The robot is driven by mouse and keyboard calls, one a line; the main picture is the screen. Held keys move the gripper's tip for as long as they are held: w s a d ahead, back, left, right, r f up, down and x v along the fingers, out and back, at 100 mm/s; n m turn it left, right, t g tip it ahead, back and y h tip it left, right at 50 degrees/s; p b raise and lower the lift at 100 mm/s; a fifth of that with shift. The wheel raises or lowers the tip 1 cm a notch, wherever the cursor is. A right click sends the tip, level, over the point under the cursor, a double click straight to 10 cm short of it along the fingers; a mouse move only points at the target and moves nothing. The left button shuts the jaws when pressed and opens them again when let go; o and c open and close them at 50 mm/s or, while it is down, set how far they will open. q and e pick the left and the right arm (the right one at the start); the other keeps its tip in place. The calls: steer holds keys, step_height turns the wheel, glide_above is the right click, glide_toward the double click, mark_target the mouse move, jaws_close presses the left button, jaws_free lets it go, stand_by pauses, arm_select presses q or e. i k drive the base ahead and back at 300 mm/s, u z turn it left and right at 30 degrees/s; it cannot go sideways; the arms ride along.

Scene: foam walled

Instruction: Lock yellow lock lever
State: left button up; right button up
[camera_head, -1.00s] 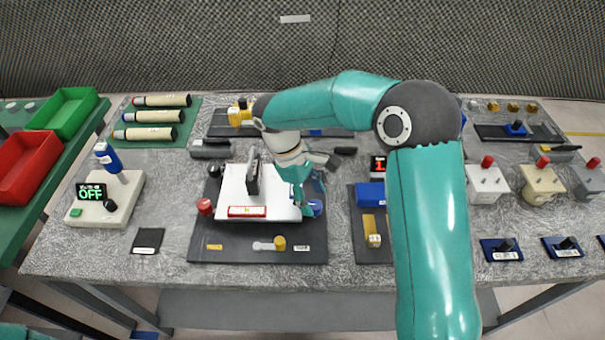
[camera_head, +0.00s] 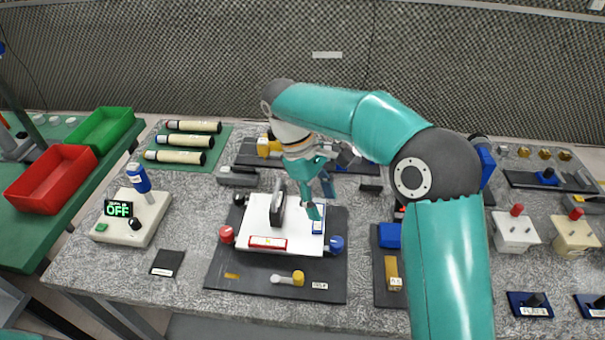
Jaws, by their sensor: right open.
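The yellow lock lever (camera_head: 298,278) is a pale bar with a yellow knob at its right end. It lies roughly level on the front part of the dark base plate (camera_head: 225,272), next to a small white label. My right gripper (camera_head: 320,199) is open with nothing between its fingers. It points down over the back right part of the white plate (camera_head: 262,210), behind the lever and apart from it. My left gripper is out of view.
A red knob (camera_head: 226,234) and a blue knob (camera_head: 337,244) flank the white plate, which carries an upright dark handle (camera_head: 278,204). A control box reading OFF (camera_head: 137,222) stands at left.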

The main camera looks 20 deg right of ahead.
mark_target(297, 281)
steer(key=k, duration=1)
